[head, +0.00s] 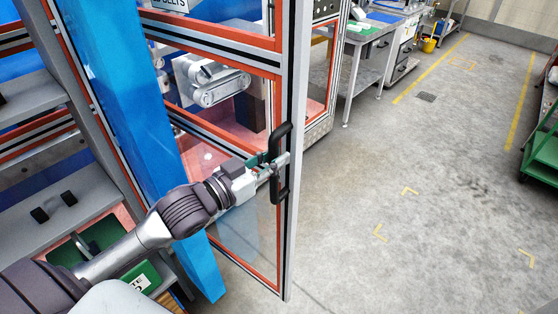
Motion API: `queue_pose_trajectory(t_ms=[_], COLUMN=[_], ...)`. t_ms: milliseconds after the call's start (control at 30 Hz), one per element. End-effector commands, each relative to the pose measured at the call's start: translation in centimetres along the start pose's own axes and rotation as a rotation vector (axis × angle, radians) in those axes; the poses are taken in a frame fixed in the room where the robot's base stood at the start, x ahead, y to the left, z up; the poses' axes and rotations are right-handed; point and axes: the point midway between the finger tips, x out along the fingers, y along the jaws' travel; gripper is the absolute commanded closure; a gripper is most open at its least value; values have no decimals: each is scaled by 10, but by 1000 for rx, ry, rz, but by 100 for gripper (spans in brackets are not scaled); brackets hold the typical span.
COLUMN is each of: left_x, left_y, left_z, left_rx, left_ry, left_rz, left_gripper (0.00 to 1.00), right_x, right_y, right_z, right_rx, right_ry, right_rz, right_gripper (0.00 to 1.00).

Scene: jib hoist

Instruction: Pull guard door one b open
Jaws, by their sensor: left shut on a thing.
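The guard door (291,100) is a tall panel with an aluminium and orange-red frame and clear panes, left of centre in the head view. Its black vertical handle (276,195) sits on the edge post. My left gripper (279,163) is shut on the handle at about its middle and hides part of it. My left arm reaches in from the lower left. The door stands at an angle to the cabinet front, but how far it is open is hard to tell. My right gripper is out of view.
A blue post (130,95) and grey shelves (50,120) stand at the left, close to my arm. A workbench (368,40) is at the back. A green cart (543,150) stands at the right edge. The grey floor right of the door is clear.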

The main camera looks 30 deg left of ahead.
Motion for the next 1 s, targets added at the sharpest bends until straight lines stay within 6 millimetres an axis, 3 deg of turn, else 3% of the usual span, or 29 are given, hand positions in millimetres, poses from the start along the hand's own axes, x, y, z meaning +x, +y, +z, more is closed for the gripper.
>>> queue_pose_trajectory(t_ms=[500,533,600,1000], left_x=[0,0,0,-6], left_y=[-3,-3,-3,-3], left_z=[-3,-3,-2,0], left_rx=[3,3,3,1], left_ry=[6,6,5,1], left_rz=[0,0,0,0], left_gripper=[100,77,68,68], right_x=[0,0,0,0], right_y=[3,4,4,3], right_z=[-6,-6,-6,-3], right_rx=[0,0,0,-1], right_ry=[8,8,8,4], right_rz=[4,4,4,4], right_gripper=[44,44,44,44])
